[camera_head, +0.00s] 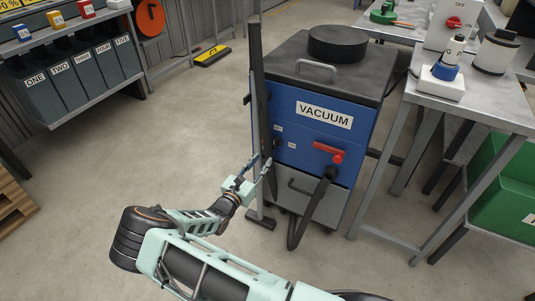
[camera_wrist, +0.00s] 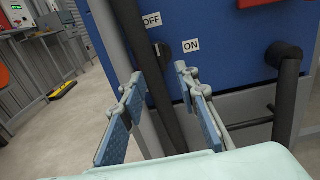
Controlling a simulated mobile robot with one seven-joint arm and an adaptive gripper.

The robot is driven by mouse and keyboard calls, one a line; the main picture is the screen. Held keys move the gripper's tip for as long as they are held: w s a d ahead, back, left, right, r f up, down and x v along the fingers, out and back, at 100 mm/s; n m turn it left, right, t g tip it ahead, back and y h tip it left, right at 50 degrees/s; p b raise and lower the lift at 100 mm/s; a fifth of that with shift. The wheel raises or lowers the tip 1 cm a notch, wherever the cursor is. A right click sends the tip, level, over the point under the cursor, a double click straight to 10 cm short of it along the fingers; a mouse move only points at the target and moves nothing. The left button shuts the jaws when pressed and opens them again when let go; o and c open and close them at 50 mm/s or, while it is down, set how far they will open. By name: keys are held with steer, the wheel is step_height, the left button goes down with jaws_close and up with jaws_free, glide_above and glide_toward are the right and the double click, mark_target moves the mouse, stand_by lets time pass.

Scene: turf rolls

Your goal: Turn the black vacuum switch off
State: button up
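The blue vacuum cabinet (camera_head: 310,146) stands in the middle of the head view, with a "VACUUM" label and a black top. The small black switch (camera_wrist: 160,49) shows in the wrist view between an "OFF" label (camera_wrist: 152,19) at upper left and an "ON" label (camera_wrist: 191,45) at right. Its pointing direction is hard to tell against the dark upright bar. My gripper (camera_wrist: 157,75) is open and empty, its two fingers apart below the switch. In the head view my gripper (camera_head: 257,173) is at the cabinet's lower left front; contact cannot be told.
A tall dark post (camera_head: 257,85) stands close at the cabinet's left front. A red handle (camera_head: 329,152) and a black hose (camera_head: 318,200) are right of the switch. A metal table (camera_head: 487,106) stands at right.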

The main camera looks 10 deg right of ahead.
steer(key=shift+v, duration=1.2)
